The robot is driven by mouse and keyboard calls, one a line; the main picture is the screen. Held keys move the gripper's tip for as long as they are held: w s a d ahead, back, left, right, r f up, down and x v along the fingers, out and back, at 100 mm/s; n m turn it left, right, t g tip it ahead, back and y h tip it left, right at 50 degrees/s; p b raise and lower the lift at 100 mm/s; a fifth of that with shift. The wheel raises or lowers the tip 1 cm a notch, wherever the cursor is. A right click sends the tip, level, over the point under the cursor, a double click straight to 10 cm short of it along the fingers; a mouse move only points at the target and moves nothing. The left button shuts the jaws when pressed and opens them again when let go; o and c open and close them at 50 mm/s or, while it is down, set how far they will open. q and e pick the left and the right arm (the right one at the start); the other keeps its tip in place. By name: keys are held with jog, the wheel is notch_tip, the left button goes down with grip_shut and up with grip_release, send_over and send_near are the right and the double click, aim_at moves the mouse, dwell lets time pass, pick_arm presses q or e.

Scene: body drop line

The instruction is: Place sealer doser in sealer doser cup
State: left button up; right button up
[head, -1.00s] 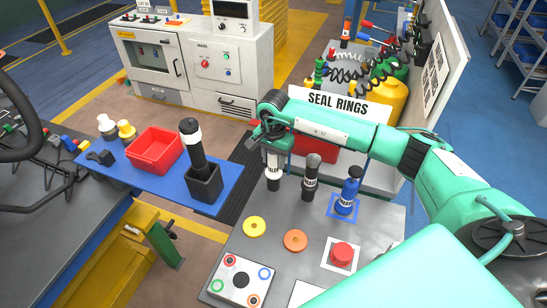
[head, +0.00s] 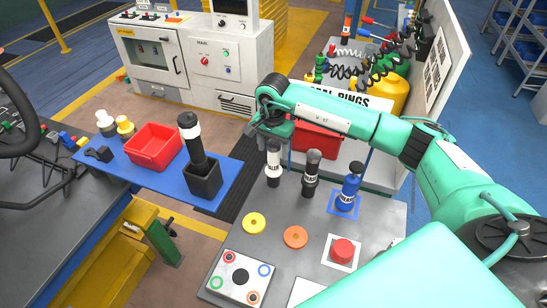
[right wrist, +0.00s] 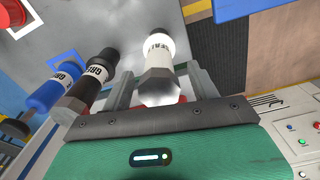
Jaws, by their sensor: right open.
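A white doser with dark bands (head: 273,168), its label partly readable like "SEALE", stands upright at the far left of the grey table. It also shows in the right wrist view (right wrist: 160,60). My right gripper (head: 271,140) is at its top. In the right wrist view its fingers (right wrist: 160,92) are open on either side of the doser, with gaps. A black square cup (head: 204,184) stands on the blue shelf and holds an upright black doser with a white band (head: 192,142). My left gripper is not in view.
Right of the white doser stand a black doser (head: 311,176) and a blue doser (head: 349,190). A red bin (head: 153,148) is on the blue shelf (head: 130,175). Yellow and orange rings (head: 295,237) and a red button (head: 342,251) are nearer on the table.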

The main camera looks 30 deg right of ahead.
notch_tip(320, 180, up, 10)
jog(key=shift+w+b, duration=0.1)
jog(key=shift+b, duration=1.05)
